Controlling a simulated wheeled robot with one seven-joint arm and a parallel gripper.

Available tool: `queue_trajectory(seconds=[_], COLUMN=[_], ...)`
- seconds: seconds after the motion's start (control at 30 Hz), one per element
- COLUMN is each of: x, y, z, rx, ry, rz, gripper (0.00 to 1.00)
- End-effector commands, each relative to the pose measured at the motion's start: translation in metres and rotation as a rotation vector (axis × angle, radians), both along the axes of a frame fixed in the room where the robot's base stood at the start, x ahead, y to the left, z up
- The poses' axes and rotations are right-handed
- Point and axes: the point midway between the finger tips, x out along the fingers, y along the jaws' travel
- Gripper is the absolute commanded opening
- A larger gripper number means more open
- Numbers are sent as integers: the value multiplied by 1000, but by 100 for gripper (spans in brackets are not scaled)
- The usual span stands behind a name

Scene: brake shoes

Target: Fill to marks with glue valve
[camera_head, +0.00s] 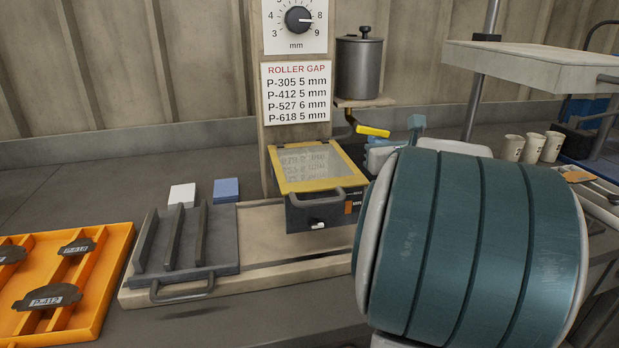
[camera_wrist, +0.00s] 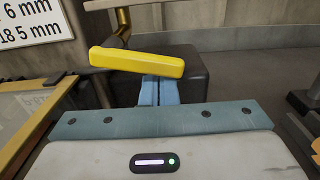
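The yellow valve lever (camera_head: 373,131) sits on the brass pipe below the grey glue pot (camera_head: 359,68). In the wrist view the lever (camera_wrist: 137,62) lies crosswise just beyond my fingertips. My gripper (camera_head: 415,124) is just right of the lever in the head view; its blue fingers (camera_wrist: 158,91) are together with only a thin line between them. Contact with the lever cannot be told. Below the pot stands a dark glue box (camera_head: 318,216) with a yellow-framed clear lid (camera_head: 310,168). Its small front labels are hard to read, and no glue level is clear.
A gap sign (camera_head: 296,93) and dial (camera_head: 299,20) are on the post. A ribbed tray (camera_head: 190,240) stands left of the box, an orange tray (camera_head: 75,285) farther left. Cups (camera_head: 532,147) and a raised platform (camera_head: 550,62) are at right. My arm hides the front right.

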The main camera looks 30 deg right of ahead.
Motion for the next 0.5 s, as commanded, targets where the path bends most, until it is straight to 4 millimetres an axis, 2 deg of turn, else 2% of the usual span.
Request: queue_trajectory(seconds=[0.2,0.37,0.5], x=[0,-4,-17], y=[0,1,4], z=[17,12,8], rx=[-1,-1,-2], ry=[-3,-2,-1], rz=[0,-1,-2], gripper=[0,0,0])
